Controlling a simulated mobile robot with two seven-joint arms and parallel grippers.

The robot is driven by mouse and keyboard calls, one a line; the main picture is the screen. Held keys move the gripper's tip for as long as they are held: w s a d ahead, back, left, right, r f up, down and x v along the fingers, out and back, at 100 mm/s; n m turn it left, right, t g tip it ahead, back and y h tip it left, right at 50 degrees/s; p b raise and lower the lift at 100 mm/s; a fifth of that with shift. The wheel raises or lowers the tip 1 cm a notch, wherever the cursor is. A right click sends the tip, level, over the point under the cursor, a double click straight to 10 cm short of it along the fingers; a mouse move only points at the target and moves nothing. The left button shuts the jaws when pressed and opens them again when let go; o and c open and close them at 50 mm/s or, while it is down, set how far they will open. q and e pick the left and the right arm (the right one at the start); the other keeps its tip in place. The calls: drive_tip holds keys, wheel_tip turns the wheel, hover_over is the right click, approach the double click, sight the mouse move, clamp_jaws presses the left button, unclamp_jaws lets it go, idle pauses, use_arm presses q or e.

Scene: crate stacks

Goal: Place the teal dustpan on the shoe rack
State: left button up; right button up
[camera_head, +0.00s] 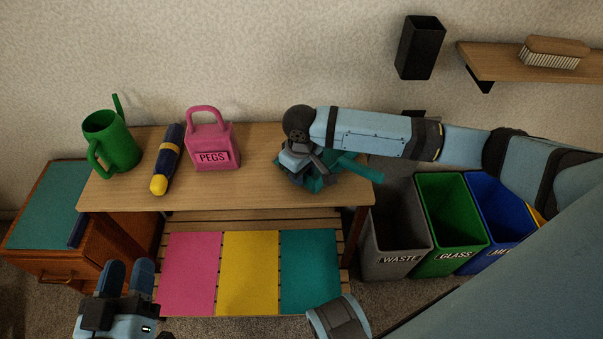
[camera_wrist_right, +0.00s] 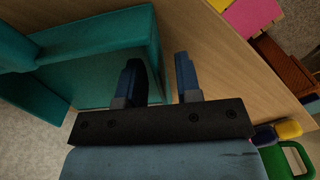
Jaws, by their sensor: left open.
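The teal dustpan (camera_head: 345,170) lies on the right end of the wooden bench top, partly hidden by my right gripper (camera_head: 308,168). In the right wrist view the dustpan (camera_wrist_right: 95,75) fills the upper left, and my right gripper (camera_wrist_right: 158,68) is open, one finger over the dustpan and the other beyond its side edge, over bare wood. A gap shows between the fingers. The shoe rack appears to be the slatted lower shelf (camera_head: 250,216) bearing pink, yellow and teal mats. My left gripper (camera_head: 129,266) is open and empty at the lower left, in front of the rack.
A cabinet (camera_head: 55,215) is at left. Several bins (camera_head: 400,245) stand at right, below a wall shelf (camera_head: 500,68) with a brush.

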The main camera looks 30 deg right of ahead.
wheel_tip(320, 180, up, 10)
drive_tip(key=p, duration=0.3)
drive_tip(key=shift+r+p, duration=0.25)
drive_tip(key=shift+p, duration=0.15)
drive_tip(key=s+a+f+n+t+y, duration=0.1)
drive_tip(key=s+a+f+t+y, duration=0.2)
drive_tip(key=a, duration=0.4)
drive_tip(key=s+a+f+t+y, duration=0.1)
drive_tip(key=s+a+f+y, duration=0.15)
drive_tip(key=s+a, duration=0.35)
use_arm(q)
drive_tip(key=s+a+f+g+y, duration=0.2)
drive_tip(key=a+f+g+y, duration=0.1)
drive_tip(key=f, duration=0.5)
drive_tip(key=shift+a+g, duration=0.35)
drive_tip(key=shift+g, duration=0.25)
use_arm(e)
drive_tip(key=s+d+r+m+t, duration=0.2)
drive_tip(key=s+d+t, duration=0.3)
drive_tip(key=s+t, duration=0.3)
drive_tip(key=shift+s+d+r+t+h, duration=0.15)
drive_tip(key=shift+d+r+t+h, duration=0.05)
drive_tip(key=shift+r+t+h, duration=0.15)
use_arm(q)
drive_tip(key=shift+f, duration=0.1)
use_arm(e)
drive_tip(key=shift+f, duration=0.1)
